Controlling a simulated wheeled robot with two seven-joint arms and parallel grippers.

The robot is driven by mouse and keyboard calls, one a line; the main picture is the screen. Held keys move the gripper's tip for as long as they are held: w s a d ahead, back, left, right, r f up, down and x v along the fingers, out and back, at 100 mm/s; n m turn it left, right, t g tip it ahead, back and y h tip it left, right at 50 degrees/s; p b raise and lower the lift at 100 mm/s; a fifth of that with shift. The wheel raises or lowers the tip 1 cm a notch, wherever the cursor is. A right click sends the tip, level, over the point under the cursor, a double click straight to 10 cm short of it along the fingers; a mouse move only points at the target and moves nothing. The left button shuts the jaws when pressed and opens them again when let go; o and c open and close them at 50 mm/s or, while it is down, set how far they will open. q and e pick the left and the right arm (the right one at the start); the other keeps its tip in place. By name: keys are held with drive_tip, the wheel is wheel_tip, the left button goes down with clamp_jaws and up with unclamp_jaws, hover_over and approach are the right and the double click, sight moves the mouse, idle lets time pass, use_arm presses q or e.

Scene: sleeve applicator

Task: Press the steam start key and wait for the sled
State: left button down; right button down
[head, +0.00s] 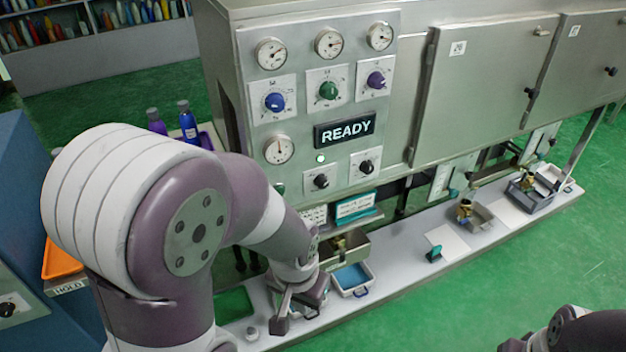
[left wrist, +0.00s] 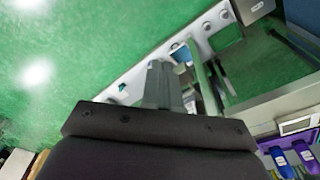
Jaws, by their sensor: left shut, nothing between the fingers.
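The grey control panel (head: 300,105) faces me with gauges, coloured dials and a display (head: 345,130) reading READY. A small green lamp (head: 320,158) glows below the display. Two black knobs sit low on the panel, and a dark green part (head: 280,188) shows at its lower left edge, partly behind my arm. I cannot tell which part is the steam start key, nor pick out the sled. My left gripper (head: 281,322) is shut and empty, pointing down near the low white bench, below the panel. Its closed fingers also show in the left wrist view (left wrist: 163,85).
The long white bench (head: 400,275) carries a blue-lined tray (head: 353,278), a green mat (head: 233,305) and brass fittings. Blue and purple bottles (head: 187,122) stand left of the machine. An orange tray (head: 62,262) is at far left. Green floor is open at right.

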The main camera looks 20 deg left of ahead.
use_arm(q)
drive_tip(key=w+a+m+t+p, duration=0.2)
drive_tip(key=w+a+m+t, duration=0.2)
drive_tip(key=w+t, duration=0.3)
drive_tip(key=w+a+m+t+y+p, duration=0.1)
drive_tip(key=w+a+m+t+p, duration=0.2)
drive_tip(key=w+m+t, duration=0.3)
drive_tip(key=shift+w+a+f+t, duration=0.35)
drive_tip(key=shift+w+a+t, duration=0.3)
drive_tip(key=shift+w, duration=0.4)
drive_tip(key=shift+a, duration=0.1)
drive_tip(key=w+a+b, duration=0.1)
drive_tip(key=w+a, duration=0.4)
drive_tip(key=a, duration=0.1)
drive_tip(key=shift+w+a+b, duration=0.3)
drive_tip(key=shift+w, duration=0.1)
